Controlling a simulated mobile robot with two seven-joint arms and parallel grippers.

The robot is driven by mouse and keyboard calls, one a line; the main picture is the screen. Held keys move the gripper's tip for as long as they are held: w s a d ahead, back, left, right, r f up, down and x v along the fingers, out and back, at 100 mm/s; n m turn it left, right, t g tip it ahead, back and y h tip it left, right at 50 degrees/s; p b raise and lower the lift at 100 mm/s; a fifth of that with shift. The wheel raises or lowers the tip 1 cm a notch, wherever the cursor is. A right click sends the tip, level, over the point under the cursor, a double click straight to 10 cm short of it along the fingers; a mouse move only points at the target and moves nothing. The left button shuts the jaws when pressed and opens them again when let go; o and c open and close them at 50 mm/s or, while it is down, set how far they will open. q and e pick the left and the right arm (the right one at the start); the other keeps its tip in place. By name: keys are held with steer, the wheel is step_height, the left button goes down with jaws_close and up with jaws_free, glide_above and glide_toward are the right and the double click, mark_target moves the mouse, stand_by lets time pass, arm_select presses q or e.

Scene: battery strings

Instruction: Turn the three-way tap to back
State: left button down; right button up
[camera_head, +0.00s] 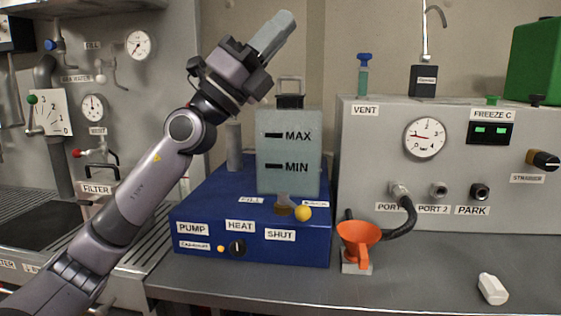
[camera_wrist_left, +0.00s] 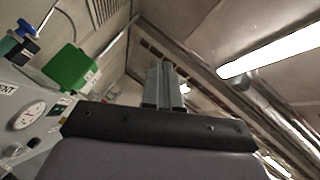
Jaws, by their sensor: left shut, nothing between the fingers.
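The three-way tap (camera_head: 284,208) sits on the blue unit (camera_head: 205,215), at the foot of the translucent tank (camera_head: 290,150). Its yellow ball knob (camera_head: 303,213) lies to the right of the brass-coloured body, close to the partly hidden label at right, which I cannot read clearly. A FILL label (camera_head: 251,200) is at left and a SHUT label (camera_head: 281,235) in front. My left gripper (camera_head: 285,22) is shut and empty, raised above the tank and pointing up and right. Its closed fingers (camera_wrist_left: 163,85) point to the ceiling in the left wrist view. My right gripper is not in view.
A grey panel (camera_head: 480,150) with a gauge and ports stands at right. An orange funnel (camera_head: 358,234) and black hose (camera_head: 405,222) are right of the blue unit. A white bottle-like item (camera_head: 492,288) lies on the grey counter (camera_head: 430,270). The front of the tap looks clear.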

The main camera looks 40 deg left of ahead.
arm_select(q)
step_height(320, 180, down, 10)
steer(key=m+g+y, duration=0.4)
steer(key=m+g, duration=0.1)
steer(key=g, duration=0.2)
steer(key=m+g+y, duration=0.1)
steer(key=g+y, duration=0.4)
steer(key=y, duration=0.3)
glide_toward(295, 207)
steer(key=p+x, duration=0.5)
steer(key=shift+w+f, duration=0.2)
steer(key=shift+w, duration=0.05)
steer(key=shift+w+d+f, duration=0.15)
steer(key=shift+w, duration=0.1)
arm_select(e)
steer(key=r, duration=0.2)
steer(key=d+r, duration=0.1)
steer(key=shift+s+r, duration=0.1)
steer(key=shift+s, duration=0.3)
arm_select(q)
steer(key=shift+d, duration=0.1)
